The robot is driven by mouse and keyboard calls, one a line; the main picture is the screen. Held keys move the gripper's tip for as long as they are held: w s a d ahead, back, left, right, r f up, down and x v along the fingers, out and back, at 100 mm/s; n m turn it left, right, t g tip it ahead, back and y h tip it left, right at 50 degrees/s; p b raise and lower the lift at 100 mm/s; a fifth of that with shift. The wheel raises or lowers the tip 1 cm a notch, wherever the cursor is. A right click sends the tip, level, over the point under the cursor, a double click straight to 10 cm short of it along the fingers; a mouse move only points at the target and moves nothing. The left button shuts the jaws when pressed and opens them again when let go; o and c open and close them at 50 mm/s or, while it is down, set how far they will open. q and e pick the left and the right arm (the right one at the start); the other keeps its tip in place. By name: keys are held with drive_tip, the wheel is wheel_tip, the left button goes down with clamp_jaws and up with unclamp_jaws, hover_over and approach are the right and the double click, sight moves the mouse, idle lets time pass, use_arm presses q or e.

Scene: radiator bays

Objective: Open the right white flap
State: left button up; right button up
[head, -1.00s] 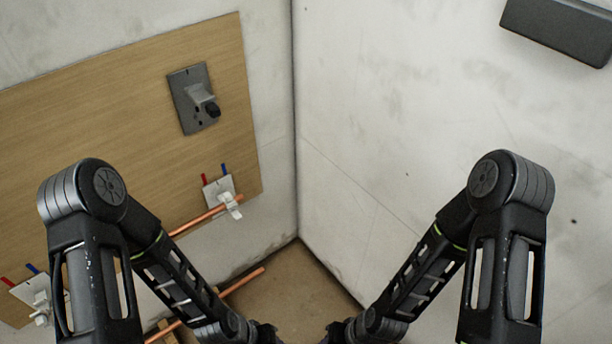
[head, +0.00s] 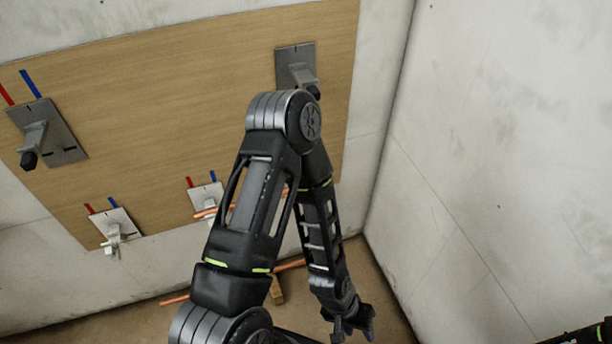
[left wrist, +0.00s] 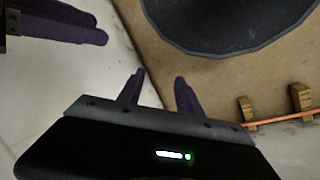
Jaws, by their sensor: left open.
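The right white flap (head: 211,205) sits on a small light plate low on the wooden board, with red and blue marks above it. My left arm partly hides it, so its angle is unclear. A similar left white flap (head: 113,235) hangs on its own plate further left. My left gripper (head: 352,330) is low near the floor, right of and well apart from the flaps. In the left wrist view its two purple fingers (left wrist: 159,80) stand apart with nothing between them. Purple fingers, seemingly of my right gripper (left wrist: 65,25), show at the top left there; their opening is unclear.
Two grey plates with dark-tipped levers are on the board (head: 150,110), one at left (head: 46,135) and one at upper right (head: 295,68). Copper pipe (head: 175,300) runs low along the wall. A wooden block (head: 277,292) stands by it. Bare wall (head: 500,150) fills the right.

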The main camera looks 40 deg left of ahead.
use_arm(q)
drive_tip(key=w+a+r+n+t, duration=0.1)
drive_tip(key=w+a+r+n, duration=0.2)
drive_tip(key=w+a+n, duration=0.6)
drive_tip(key=w+a+r+n+t, duration=0.1)
drive_tip(key=w+a+r+n, duration=0.1)
drive_tip(key=w+a+n, duration=0.75)
drive_tip(key=w+a+r+n, duration=0.2)
drive_tip(key=a+r, duration=0.1)
drive_tip(key=a, duration=0.3)
drive_tip(key=w+a+r+n+y, duration=0.1)
drive_tip(key=w+a+r+n, duration=0.1)
drive_tip(key=a, duration=0.5)
drive_tip(key=w+a+r+n, duration=0.2)
drive_tip(key=a+r+n, duration=0.2)
drive_tip(key=a+r, duration=0.1)
drive_tip(key=shift+a+r+t+y, duration=0.25)
drive_tip(key=shift+a+t+y, duration=0.15)
drive_tip(key=shift+a, duration=0.3)
drive_tip(key=shift+p+x, duration=0.35)
drive_tip(key=shift+x, duration=3.6)
